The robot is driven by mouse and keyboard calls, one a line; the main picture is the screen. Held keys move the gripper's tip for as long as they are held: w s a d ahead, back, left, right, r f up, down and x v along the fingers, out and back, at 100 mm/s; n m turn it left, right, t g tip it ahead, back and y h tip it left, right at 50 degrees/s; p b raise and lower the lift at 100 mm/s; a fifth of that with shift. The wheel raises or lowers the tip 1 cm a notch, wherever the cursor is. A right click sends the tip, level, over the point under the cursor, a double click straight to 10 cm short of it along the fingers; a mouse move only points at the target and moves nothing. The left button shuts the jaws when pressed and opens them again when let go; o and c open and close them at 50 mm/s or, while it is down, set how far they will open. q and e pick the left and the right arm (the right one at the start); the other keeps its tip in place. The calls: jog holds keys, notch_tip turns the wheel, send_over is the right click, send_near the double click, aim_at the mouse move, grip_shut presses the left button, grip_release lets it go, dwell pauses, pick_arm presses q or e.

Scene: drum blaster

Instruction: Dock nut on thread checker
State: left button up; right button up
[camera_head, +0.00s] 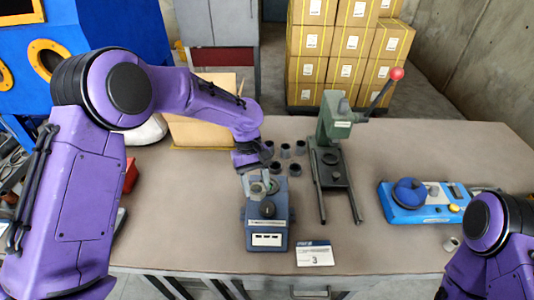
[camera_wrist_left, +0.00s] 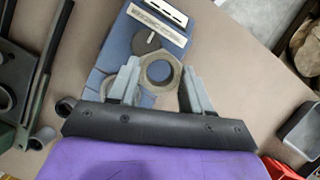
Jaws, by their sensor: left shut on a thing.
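The thread checker (camera_head: 283,212) is a blue-grey block device with a dark round knob and a white label, standing on the table in front of me. In the left wrist view the thread checker (camera_wrist_left: 117,45) lies behind the fingers. My left gripper (camera_head: 259,187) is over its far end, pointing down. In the left wrist view the left gripper (camera_wrist_left: 160,85) is shut on a grey hex nut (camera_wrist_left: 148,76) with a large round hole. The nut overlaps the checker in that view; I cannot tell whether they touch. My right gripper is out of view.
A green press (camera_head: 331,128) with a red-knobbed lever stands right of the checker. Several dark cylinders (camera_head: 285,151) stand behind it. A blue device (camera_head: 405,211) is at the right.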

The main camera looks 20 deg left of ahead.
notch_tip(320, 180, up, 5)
jog(key=p, duration=0.4)
pick_arm(q)
jog(key=w+n+t, duration=0.1)
jog(key=w+n, duration=0.1)
jog(key=n, duration=0.1)
jog(key=w+n+t+h+b, duration=0.1)
jog(key=w+n, duration=0.2)
jog(key=n, duration=0.1)
jog(key=w+f+n+t+b, duration=0.1)
jog(key=w+n, duration=0.2)
jog(key=n, duration=0.1)
jog(key=shift+d+t+h, duration=0.2)
jog(key=shift+t+h, duration=0.2)
notch_tip(320, 180, down, 5)
jog(key=b, duration=0.5)
jog(key=shift+r, duration=0.15)
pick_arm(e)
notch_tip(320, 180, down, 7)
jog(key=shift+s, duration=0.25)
pick_arm(q)
jog(key=shift+r, duration=0.15)
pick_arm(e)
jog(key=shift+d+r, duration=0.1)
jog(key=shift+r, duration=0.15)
pick_arm(q)
jog(key=shift+s+p, duration=0.1)
jog(key=shift+p, duration=0.45)
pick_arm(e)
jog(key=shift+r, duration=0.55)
